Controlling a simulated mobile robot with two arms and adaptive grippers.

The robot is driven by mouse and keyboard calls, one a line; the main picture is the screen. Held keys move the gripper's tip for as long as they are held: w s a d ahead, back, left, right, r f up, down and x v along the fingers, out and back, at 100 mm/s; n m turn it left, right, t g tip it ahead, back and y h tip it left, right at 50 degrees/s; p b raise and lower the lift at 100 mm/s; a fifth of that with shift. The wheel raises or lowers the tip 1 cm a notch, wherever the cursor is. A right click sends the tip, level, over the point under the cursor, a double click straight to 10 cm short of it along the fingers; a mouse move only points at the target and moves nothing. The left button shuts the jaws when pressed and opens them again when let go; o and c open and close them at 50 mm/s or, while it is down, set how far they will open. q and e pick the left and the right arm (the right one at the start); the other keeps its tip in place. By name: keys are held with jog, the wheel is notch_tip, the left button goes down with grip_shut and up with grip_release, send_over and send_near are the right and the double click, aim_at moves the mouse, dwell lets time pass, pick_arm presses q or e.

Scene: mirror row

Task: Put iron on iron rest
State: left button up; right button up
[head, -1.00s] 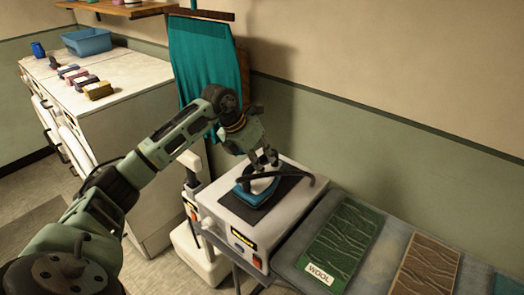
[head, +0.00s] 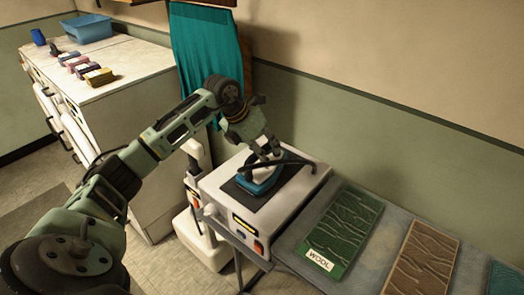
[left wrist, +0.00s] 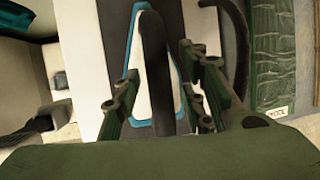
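The iron (head: 262,183) has a blue and white body and sits on the dark pad (head: 245,201) of a white iron rest (head: 258,213). My left gripper (head: 266,152) reaches down over the iron from above. In the left wrist view, the gripper (left wrist: 160,104) has its two fingers apart, one on each side of the iron's dark handle (left wrist: 154,60), with gaps visible on both sides. The blue rim of the iron (left wrist: 186,92) shows there too. My right gripper is not in view.
A curved black bar or cord (head: 298,157) arches by the iron. Green (head: 345,228) and brown (head: 425,265) textured panels lie on the board to the right. A white counter (head: 120,75) with a blue tub (head: 87,28) and several small blocks stands back left. A teal cloth (head: 205,50) hangs behind.

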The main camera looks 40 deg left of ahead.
pick_arm(q)
jog(key=b+v, duration=0.2)
jog(key=v, duration=1)
dwell(1.0)
